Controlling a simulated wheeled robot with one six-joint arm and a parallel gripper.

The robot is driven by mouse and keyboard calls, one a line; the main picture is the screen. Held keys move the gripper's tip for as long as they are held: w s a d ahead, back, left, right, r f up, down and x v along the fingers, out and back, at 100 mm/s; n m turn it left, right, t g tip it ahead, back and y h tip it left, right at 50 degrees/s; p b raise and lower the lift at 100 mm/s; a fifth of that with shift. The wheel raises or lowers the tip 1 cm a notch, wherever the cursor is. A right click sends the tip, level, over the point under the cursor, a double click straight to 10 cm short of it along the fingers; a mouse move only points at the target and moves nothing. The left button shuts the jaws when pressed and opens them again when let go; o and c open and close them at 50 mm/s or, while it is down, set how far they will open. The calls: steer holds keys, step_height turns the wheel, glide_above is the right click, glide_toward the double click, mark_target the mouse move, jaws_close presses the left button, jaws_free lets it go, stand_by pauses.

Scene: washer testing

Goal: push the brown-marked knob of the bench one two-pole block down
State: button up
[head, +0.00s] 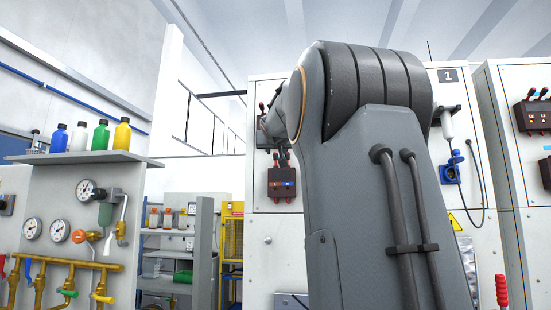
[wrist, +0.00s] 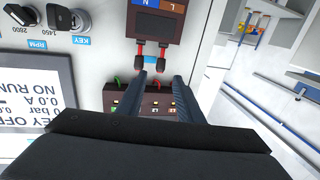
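The knob on the L side appears to be the brown-marked one. My gripper (wrist: 160,80) points at these knobs. Its two dark fingers are apart, and the knobs show around their tips; contact cannot be told. A block with blue and orange labels (head: 282,184) also shows in the head view.
Rotary switches (wrist: 68,18) and a display (wrist: 38,105) are at left. In the head view, a white handset (head: 447,124) and blue socket (head: 450,172) are right of my arm.

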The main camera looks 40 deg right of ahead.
mark_target(276, 156)
steer(key=p+x, duration=0.3)
steer(key=x, duration=0.4)
steer(key=shift+w+f, duration=0.1)
steer(key=shift+w, duration=0.05)
jaws_close()
